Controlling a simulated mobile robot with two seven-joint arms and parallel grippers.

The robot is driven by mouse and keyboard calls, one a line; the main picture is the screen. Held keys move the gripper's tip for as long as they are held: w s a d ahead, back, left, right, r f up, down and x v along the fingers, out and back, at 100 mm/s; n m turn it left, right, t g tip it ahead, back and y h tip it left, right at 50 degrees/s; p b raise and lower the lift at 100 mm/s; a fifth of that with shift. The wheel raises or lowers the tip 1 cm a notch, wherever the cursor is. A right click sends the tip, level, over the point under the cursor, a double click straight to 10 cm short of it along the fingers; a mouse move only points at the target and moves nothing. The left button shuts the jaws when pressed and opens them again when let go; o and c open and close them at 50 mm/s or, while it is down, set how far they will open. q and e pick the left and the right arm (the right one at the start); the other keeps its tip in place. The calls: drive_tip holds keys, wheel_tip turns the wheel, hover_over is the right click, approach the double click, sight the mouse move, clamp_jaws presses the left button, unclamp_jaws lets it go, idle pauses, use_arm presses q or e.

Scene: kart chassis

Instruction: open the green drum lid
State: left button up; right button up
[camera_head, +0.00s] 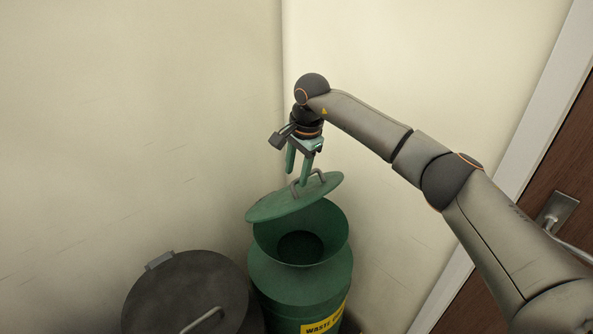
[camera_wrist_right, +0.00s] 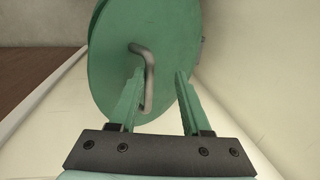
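The green drum (camera_head: 300,283) stands in the corner with a yellow label, and its dark inside shows. Its green lid (camera_head: 268,208) is raised and tilted over the rear of the rim; what holds it up cannot be seen. The lid (camera_wrist_right: 110,60) has a grey bent handle (camera_head: 309,180) on top. My right gripper (camera_head: 298,167) is above the lid, pointing down, with its fingers apart. In the wrist view, the handle (camera_wrist_right: 149,72) shows between the open fingers (camera_wrist_right: 159,75), nearer the left one; contact cannot be told. My left gripper is out of view.
A dark grey drum with a closed lid (camera_head: 185,292) stands close to the left of the green drum. Pale walls meet behind the drums. A brown door (camera_head: 545,190) with a metal handle (camera_head: 558,210) is at the right.

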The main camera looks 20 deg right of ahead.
drive_tip(key=shift+r, duration=0.1)
wheel_tip(320, 180, up, 12)
drive_tip(key=s, duration=0.2)
drive_tip(key=shift+s+d, duration=0.15)
drive_tip(key=shift+d, duration=0.25)
